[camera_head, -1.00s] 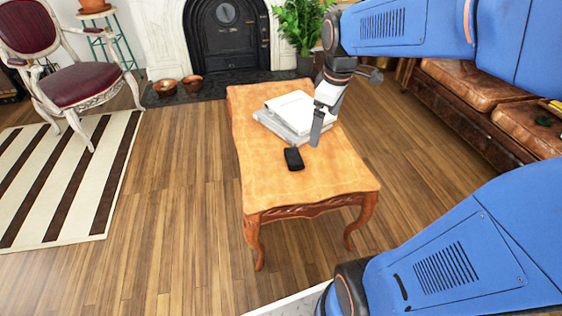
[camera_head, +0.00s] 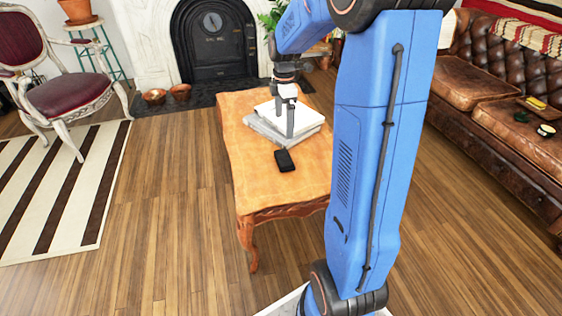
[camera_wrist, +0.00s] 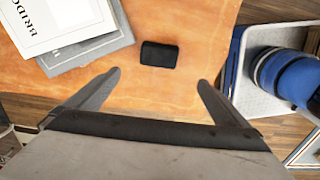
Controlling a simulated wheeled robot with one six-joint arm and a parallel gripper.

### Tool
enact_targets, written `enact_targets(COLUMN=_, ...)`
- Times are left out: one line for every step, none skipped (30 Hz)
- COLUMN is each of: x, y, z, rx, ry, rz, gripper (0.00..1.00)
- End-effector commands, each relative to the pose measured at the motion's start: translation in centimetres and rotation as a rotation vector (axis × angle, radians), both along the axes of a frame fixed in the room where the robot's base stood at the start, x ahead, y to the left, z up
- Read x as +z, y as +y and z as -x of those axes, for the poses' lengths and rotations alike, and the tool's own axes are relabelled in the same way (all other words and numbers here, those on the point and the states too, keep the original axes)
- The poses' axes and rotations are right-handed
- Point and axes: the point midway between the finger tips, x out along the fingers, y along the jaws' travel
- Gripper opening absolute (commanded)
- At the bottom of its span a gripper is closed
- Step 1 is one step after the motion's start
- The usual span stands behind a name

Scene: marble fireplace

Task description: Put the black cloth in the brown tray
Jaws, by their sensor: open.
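A small black rounded rectangle (camera_head: 285,160) lies flat on the wooden table; it looks stiff, and I cannot tell that it is cloth. It also shows in the wrist view (camera_wrist: 159,54), ahead of and between my fingertips. My gripper (camera_head: 291,135) points down above the table, just behind the black thing and by the books. In the wrist view my gripper (camera_wrist: 159,77) has its fingers spread with nothing between them. A flat brown piece that may be the brown tray (camera_head: 541,106) lies on the leather sofa at the right, with a yellow thing on it.
Books (camera_head: 285,124) are stacked on the table (camera_head: 245,172) beside my gripper. The leather sofa (camera_head: 482,92) bears a small cup (camera_head: 546,131) and a dark green thing (camera_head: 520,117). A chair (camera_head: 72,87) stands left. The floor between table and sofa is open.

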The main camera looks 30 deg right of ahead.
Motion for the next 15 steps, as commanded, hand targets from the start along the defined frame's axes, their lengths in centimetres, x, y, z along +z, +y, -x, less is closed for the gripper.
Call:
enact_targets(x=-1.0, y=0.0, z=0.1, rx=0.0, ry=0.003, rz=-0.001, gripper=1.0)
enact_targets(x=-1.6, y=0.0, z=0.1, rx=0.0, ry=0.005, rz=-0.001, gripper=1.0)
enact_targets(x=-2.3, y=0.0, z=0.1, rx=-0.001, ry=0.005, rz=-0.001, gripper=1.0)
enact_targets(x=-2.8, y=0.0, z=0.1, rx=-0.001, ry=0.004, rz=-0.001, gripper=1.0)
enact_targets(x=-3.3, y=0.1, z=0.1, rx=-0.001, ry=0.004, rz=-0.001, gripper=1.0)
enact_targets(x=-4.0, y=0.1, z=0.1, rx=-0.001, ry=0.004, rz=-0.001, gripper=1.0)
enact_targets(x=-4.6, y=0.1, z=0.1, rx=-0.001, ry=0.004, rz=-0.001, gripper=1.0)
enact_targets(x=-5.1, y=0.1, z=0.1, rx=-0.001, ry=0.005, rz=-0.001, gripper=1.0)
enact_targets(x=-5.8, y=0.1, z=0.1, rx=-0.001, ry=0.003, rz=-0.001, gripper=1.0)
enact_targets(x=-6.3, y=0.1, z=0.1, rx=-0.001, ry=0.004, rz=-0.001, gripper=1.0)
enact_targets(x=-6.8, y=0.1, z=0.1, rx=-0.001, ry=0.004, rz=-0.001, gripper=1.0)
enact_targets(x=-7.5, y=0.1, z=0.1, rx=-0.001, ry=0.004, rz=-0.001, gripper=1.0)
enact_targets(x=-8.0, y=0.1, z=0.1, rx=-0.002, ry=0.004, rz=-0.001, gripper=1.0)
enact_targets(x=-8.5, y=0.1, z=0.1, rx=-0.002, ry=0.003, rz=-0.001, gripper=1.0)
enact_targets(x=-9.0, y=0.1, z=0.1, rx=-0.002, ry=0.003, rz=-0.001, gripper=1.0)
